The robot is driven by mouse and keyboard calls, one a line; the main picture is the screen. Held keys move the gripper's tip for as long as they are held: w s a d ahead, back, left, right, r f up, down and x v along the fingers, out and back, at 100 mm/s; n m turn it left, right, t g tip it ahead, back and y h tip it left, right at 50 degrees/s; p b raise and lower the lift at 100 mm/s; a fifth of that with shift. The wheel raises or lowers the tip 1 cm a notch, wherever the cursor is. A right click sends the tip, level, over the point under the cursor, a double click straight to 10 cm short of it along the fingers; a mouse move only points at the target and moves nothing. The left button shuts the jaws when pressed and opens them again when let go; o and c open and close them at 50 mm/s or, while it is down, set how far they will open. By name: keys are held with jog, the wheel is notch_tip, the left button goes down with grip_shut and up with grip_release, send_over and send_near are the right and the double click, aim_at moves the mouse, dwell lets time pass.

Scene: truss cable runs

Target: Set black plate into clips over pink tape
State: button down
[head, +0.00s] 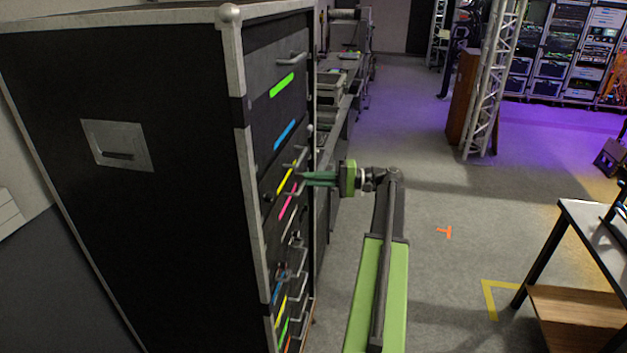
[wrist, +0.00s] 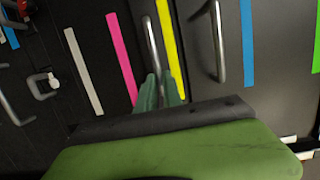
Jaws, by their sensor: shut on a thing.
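A pink tape strip (head: 288,203) is on the front of the tall black case, just below a yellow strip (head: 285,181). In the wrist view, the pink strip (wrist: 122,58) and yellow strip (wrist: 170,50) run on either side of a metal handle (wrist: 152,45). My gripper (head: 304,177) reaches the case front from the right, level with these strips. Its green fingers (wrist: 161,92) are shut on the handle of a dark face, seemingly the black plate (wrist: 142,62). The plate's edges blend into the dark front, and I cannot tell any clips behind it.
The black case (head: 180,230) fills the left, with several handles and coloured strips on its front. A second handle (wrist: 218,42) stands close beside the yellow strip. A bench (head: 340,100) lies beyond the case. The grey floor (head: 440,270) right of my arm is mostly clear.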

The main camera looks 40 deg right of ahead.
jog(key=shift+f+t+y+b, duration=0.1)
jog(key=shift+t+y+b, duration=0.25)
jog(key=shift+b, duration=0.65)
jog(key=shift+a+f+b, duration=0.15)
jog(key=shift+f+b, duration=0.85)
jog(key=shift+b, duration=0.2)
dwell(2.0)
jog(key=c, duration=1.4)
grip_release()
jog(key=shift+w, duration=0.1)
jog(key=shift+c, duration=0.2)
jog(key=shift+o, duration=0.2)
